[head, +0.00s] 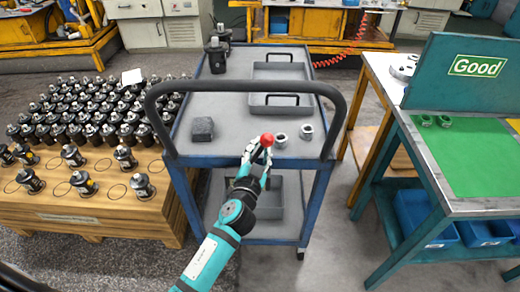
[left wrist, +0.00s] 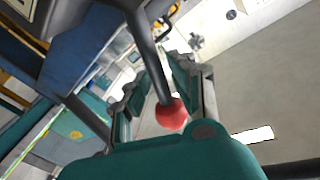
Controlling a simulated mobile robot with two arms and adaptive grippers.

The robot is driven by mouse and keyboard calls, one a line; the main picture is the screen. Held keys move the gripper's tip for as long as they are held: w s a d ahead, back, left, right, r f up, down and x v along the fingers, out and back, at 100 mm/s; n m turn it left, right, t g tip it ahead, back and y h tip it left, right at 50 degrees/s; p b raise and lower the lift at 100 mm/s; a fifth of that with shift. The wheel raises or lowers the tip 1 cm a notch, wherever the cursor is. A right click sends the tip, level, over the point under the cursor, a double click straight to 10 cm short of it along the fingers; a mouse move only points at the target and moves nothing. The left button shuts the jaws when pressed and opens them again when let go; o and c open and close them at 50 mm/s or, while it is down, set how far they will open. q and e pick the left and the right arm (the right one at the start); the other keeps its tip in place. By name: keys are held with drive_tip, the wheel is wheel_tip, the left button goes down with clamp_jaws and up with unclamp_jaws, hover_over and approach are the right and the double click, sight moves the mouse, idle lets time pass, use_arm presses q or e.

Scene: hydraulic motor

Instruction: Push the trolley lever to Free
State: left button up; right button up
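The trolley (head: 238,122) has a grey top, blue frame and black tube handle. Its lever has a red ball knob (head: 267,139) at the trolley's front edge. In the left wrist view the red knob (left wrist: 171,113) sits on a dark rod (left wrist: 150,55). My left gripper (head: 257,152) is at the knob, reaching from the front. In the left wrist view its fingers (left wrist: 158,78) are apart, one on each side of the knob and rod. Contact cannot be told. The lever's base and any Free marking are not visible. My right gripper is not in view.
On the trolley lie a dark block (head: 203,128), two metal rings (head: 281,140), grey trays (head: 282,106) and black motors (head: 216,57). A wooden pallet (head: 95,218) of motors stands left. A table with a green mat (head: 470,155) and "Good" sign (head: 478,66) stands right.

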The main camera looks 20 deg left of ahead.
use_arm(q)
clamp_jaws()
drive_tip(key=shift+w+f, duration=0.1)
drive_tip(key=shift+f, duration=0.1)
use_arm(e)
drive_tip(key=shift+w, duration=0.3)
use_arm(q)
drive_tip(key=shift+f, duration=0.1)
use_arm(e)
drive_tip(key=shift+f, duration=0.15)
